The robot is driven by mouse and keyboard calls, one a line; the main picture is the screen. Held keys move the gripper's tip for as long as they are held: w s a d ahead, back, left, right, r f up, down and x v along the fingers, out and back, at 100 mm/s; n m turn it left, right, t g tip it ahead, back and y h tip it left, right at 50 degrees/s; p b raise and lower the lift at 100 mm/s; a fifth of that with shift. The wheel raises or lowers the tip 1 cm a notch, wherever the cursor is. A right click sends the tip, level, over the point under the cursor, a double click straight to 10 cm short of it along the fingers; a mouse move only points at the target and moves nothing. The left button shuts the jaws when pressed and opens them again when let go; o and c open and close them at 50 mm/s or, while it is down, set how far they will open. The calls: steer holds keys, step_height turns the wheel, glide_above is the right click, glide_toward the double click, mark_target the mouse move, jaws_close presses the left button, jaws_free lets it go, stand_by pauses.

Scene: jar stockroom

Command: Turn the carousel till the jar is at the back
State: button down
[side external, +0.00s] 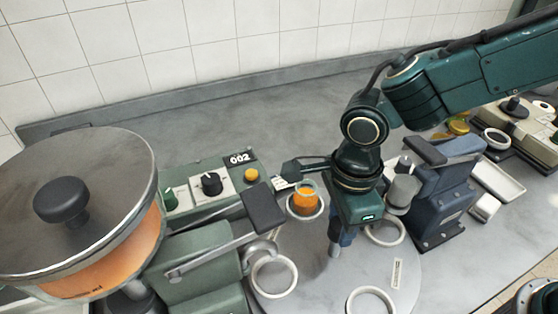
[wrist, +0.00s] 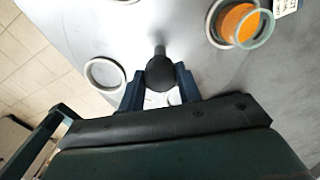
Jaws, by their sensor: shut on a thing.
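The carousel (side external: 318,275) is a flat grey disc with several pale ring holders around its edge; it also shows in the wrist view (wrist: 205,65). The jar (side external: 304,202) is small and clear with orange contents, and sits in a ring at the disc's far side in the side view. In the wrist view the jar (wrist: 240,24) is at the upper right. My gripper (side external: 341,237) is down over the disc, to the right of the jar and apart from it. In the wrist view my gripper (wrist: 161,82) is shut on a dark upright peg (wrist: 160,70), whose foot is partly hidden.
An empty ring (side external: 273,276) is at the disc's left and another (side external: 371,302) at its front. A green machine with a 002 display (side external: 240,158) and a large lidded pot (side external: 90,210) stand left. A blue-grey device (side external: 445,195) stands close on the right.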

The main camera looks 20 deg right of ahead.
steer(key=c, duration=1)
jaws_free()
steer(key=shift+o, duration=0.2)
steer(key=shift+r, duration=0.15)
step_height(320, 180, up, 14)
steer(key=shift+f, duration=0.2)
steer(key=shift+d, duration=0.1)
